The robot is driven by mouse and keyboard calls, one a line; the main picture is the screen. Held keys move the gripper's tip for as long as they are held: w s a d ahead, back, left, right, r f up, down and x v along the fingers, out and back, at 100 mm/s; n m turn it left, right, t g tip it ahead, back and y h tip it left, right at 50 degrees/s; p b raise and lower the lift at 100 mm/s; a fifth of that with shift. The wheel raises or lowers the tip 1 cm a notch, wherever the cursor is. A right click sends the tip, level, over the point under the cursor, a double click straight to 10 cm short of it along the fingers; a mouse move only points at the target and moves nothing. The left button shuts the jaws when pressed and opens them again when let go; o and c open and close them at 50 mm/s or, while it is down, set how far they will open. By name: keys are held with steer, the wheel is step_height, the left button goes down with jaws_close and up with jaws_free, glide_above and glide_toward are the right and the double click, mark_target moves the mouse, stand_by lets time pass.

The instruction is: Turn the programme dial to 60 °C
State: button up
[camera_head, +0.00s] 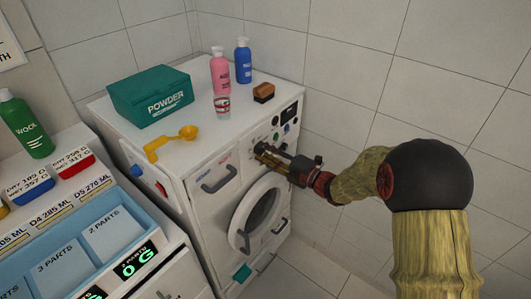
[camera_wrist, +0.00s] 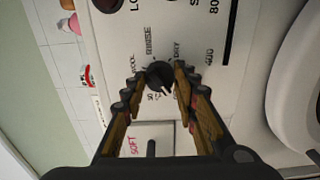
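The programme dial (camera_wrist: 159,75) is a small dark knob on the white front panel of the washing machine. Printed words ring it in the wrist view; RINSE, DRY and part of WOOL can be read. A 60 mark cannot be made out, and the pointer's direction is unclear. My gripper (camera_wrist: 160,79) is open, with one fingertip on each side of the dial; whether they touch it cannot be told. In the head view my gripper (camera_head: 261,153) is at the panel above the round door and hides the dial.
The washing machine's round door (camera_head: 257,214) is below my gripper, and the drawer handle (camera_head: 218,180) is to its left. A green powder box (camera_head: 150,96), pink bottle (camera_head: 220,73), blue bottle (camera_head: 242,62) and brush (camera_head: 264,92) stand on top. The tiled wall is close on the right.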

steer(key=c, duration=0.6)
steer(key=shift+m, duration=0.3)
steer(key=m+p, duration=0.3)
steer(key=m, duration=0.1)
steer(key=shift+m, duration=0.3)
steer(key=m+p, duration=0.2)
steer(key=m, duration=0.2)
steer(key=shift+p, duration=0.4)
steer(key=m+p, duration=0.3)
steer(key=m, duration=0.2)
steer(key=shift+m+p, duration=0.4)
steer(key=m+p, duration=0.3)
steer(key=m, duration=0.1)
steer(key=shift+m, duration=0.4)
steer(key=shift+f, duration=0.1)
steer(key=o, duration=1.1)
steer(key=shift+c, duration=0.2)
